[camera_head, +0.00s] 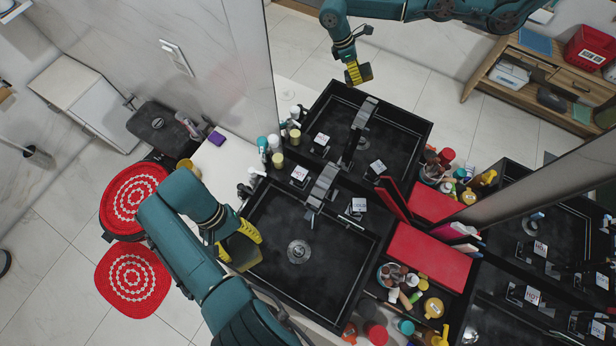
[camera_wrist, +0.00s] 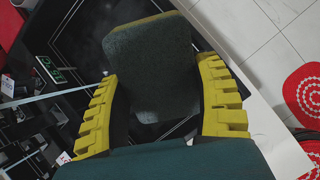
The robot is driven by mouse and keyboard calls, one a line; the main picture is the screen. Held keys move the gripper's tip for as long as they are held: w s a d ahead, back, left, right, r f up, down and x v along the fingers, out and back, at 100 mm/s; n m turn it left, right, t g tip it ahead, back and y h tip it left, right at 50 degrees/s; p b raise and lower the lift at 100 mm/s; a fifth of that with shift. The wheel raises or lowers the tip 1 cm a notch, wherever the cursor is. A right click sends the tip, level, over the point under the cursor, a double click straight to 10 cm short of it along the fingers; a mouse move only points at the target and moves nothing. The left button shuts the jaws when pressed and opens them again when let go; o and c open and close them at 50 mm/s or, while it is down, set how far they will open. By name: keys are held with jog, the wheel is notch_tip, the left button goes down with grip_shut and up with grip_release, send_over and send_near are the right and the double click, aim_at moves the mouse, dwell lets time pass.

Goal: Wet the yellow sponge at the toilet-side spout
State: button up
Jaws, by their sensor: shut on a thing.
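My gripper (camera_head: 238,245) has yellow ribbed fingers and is shut on the yellow sponge (camera_head: 243,254). In the wrist view the sponge (camera_wrist: 150,62) shows a dark green-grey face and a yellow edge, between the two fingers (camera_wrist: 160,95). In the head view the sponge overlaps the left edge of the toilet-side black sink (camera_head: 270,288); its height above the rim is hard to tell. The round drain (camera_head: 298,251) is uncovered. No water stream is visible.
Bottles and cups (camera_head: 272,150) crowd the sink's back left. A red box (camera_head: 430,256) and a toiletries bin (camera_head: 400,285) stand on its right. A mirror (camera_head: 400,50) behind reflects my arm and the sink. The red-covered toilet (camera_head: 133,198) is left. The basin is empty.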

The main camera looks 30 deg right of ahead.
jog(key=a+r+p, duration=0.3)
jog(key=a+r, duration=0.1)
jog(key=a, duration=0.1)
jog(key=shift+s+p, duration=0.2)
jog(key=shift+p, duration=0.2)
dwell(1.4)
